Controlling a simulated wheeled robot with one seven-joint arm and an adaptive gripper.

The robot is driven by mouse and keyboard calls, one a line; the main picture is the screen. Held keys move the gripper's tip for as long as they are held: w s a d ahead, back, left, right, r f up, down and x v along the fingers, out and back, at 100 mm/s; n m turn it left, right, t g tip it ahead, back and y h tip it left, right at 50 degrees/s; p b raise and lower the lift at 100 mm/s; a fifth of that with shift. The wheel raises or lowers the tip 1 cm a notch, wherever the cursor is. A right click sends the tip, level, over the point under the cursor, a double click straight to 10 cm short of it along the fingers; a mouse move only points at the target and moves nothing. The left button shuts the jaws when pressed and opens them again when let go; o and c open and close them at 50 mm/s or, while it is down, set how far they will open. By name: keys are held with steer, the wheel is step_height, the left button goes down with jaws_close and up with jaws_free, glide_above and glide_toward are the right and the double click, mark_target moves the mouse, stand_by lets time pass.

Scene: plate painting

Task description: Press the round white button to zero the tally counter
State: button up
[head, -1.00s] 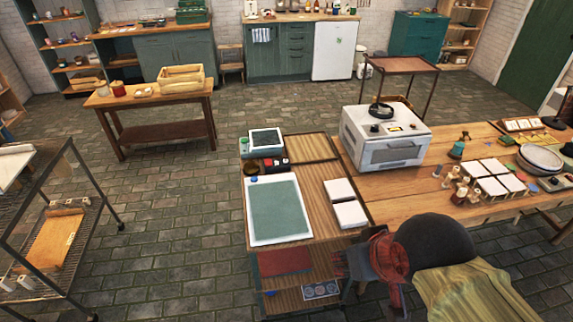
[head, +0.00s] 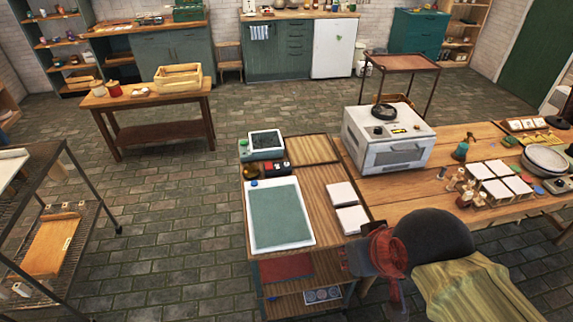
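A small black and red box with a white patch (head: 275,167) stands on the slatted bench, behind the tray with the green panel. It may be the tally counter. A round white button cannot be made out at this size. My gripper (head: 372,257), red, is at the lower middle, on the end of my black and olive arm. It is in front of and to the right of the box, well apart from it, near the bench's right front corner. Its fingers are small and partly hidden, so their opening and any contact are unclear.
A device with a dark screen (head: 265,141) stands just behind the box. A white-rimmed tray with a green panel (head: 250,225) lies in front of it. White tiles (head: 341,194) lie to the right. A white oven (head: 392,152) stands on the wooden table further right.

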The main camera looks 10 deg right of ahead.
jaws_close()
steer(key=shift+d, duration=0.1)
stand_by(1.0)
